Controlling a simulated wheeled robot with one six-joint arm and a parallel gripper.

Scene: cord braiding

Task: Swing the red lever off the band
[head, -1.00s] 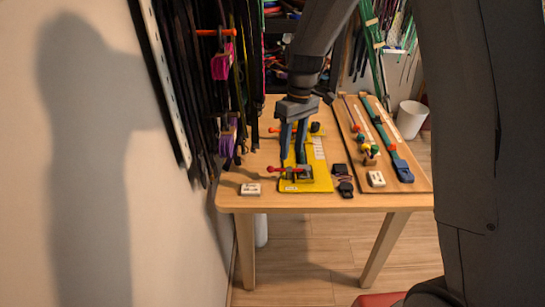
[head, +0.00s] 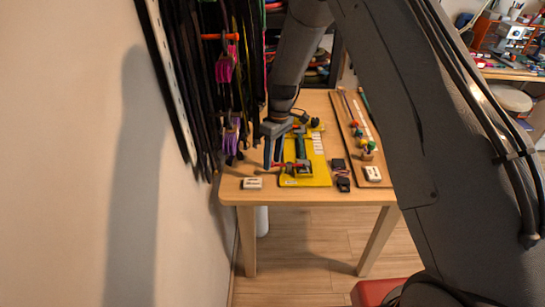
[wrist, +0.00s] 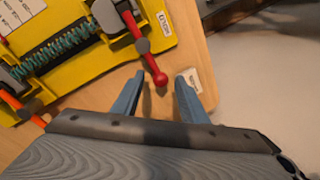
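The yellow board (head: 318,173) lies on the table and carries the dark teal braided band (wrist: 60,50), which also shows in the head view (head: 301,147). The red lever (wrist: 152,62) sits by a grey clamp (wrist: 108,15) at one end of the band. Its arm sticks out past the board's edge and ends in a red ball. In the head view the lever (head: 284,164) is partly hidden by my gripper (head: 273,165). My gripper is open and empty. In the wrist view its fingertips (wrist: 160,92) stand on either side of the ball; contact cannot be told.
An orange-red lever (wrist: 18,108) is at the band's other end. A white labelled block (head: 252,183) lies left of the board, close to one fingertip. Black clips (head: 341,176) and a wooden board (head: 346,125) lie to the right. Hanging cords (head: 228,90) line the wall at left.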

